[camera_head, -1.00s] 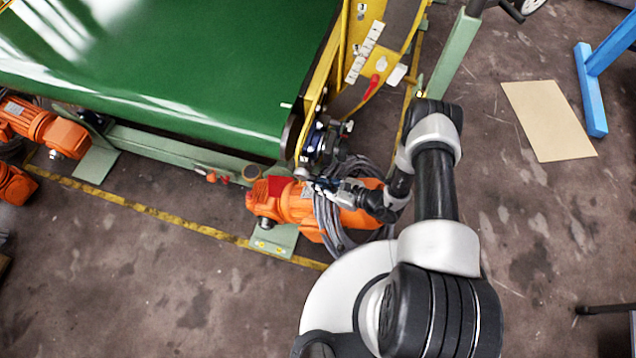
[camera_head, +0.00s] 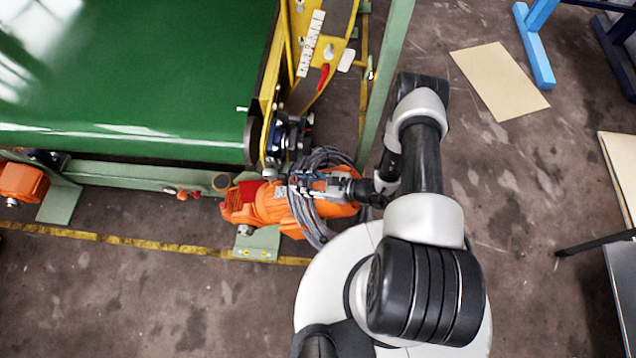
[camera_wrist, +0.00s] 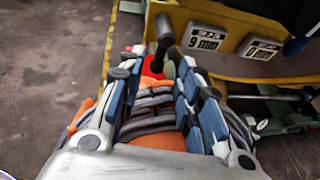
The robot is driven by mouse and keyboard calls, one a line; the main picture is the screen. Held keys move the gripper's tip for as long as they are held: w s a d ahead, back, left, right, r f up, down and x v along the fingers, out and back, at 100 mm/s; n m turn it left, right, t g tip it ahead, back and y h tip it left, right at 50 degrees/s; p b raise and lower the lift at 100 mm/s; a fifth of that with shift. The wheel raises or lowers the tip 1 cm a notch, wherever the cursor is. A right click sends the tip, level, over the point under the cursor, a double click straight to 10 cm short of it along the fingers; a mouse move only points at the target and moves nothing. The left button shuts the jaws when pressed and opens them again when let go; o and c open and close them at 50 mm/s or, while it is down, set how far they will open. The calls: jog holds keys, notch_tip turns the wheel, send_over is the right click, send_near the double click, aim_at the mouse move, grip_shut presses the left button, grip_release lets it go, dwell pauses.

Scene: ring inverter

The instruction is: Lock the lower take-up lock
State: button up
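In the wrist view a black lever (camera_wrist: 165,32) stands up with a red part (camera_wrist: 153,68) below it, beside the yellow frame. It may be the lower take-up lock, but no label on it can be read. My gripper (camera_wrist: 156,72) is open and empty, its blue-grey fingers apart, with the lever and red part showing between and beyond the fingertips. I cannot tell whether a finger touches them. In the head view my gripper (camera_head: 292,184) is over the orange motor and a grey cable coil (camera_head: 318,160). The lever cannot be made out there.
The orange motor (camera_head: 265,208) lies below my gripper. The yellow frame (camera_head: 338,45) and green conveyor belt (camera_head: 130,75) stand beyond. Labels reading 9 mm (camera_wrist: 203,41) and 0 mm (camera_wrist: 260,49) are on the yellow frame. A green post (camera_head: 388,70) stands close to my arm.

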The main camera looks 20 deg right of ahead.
jog(key=v, duration=0.6)
jog(key=shift+s+d+r, duration=0.15)
jog(key=shift+d, duration=0.1)
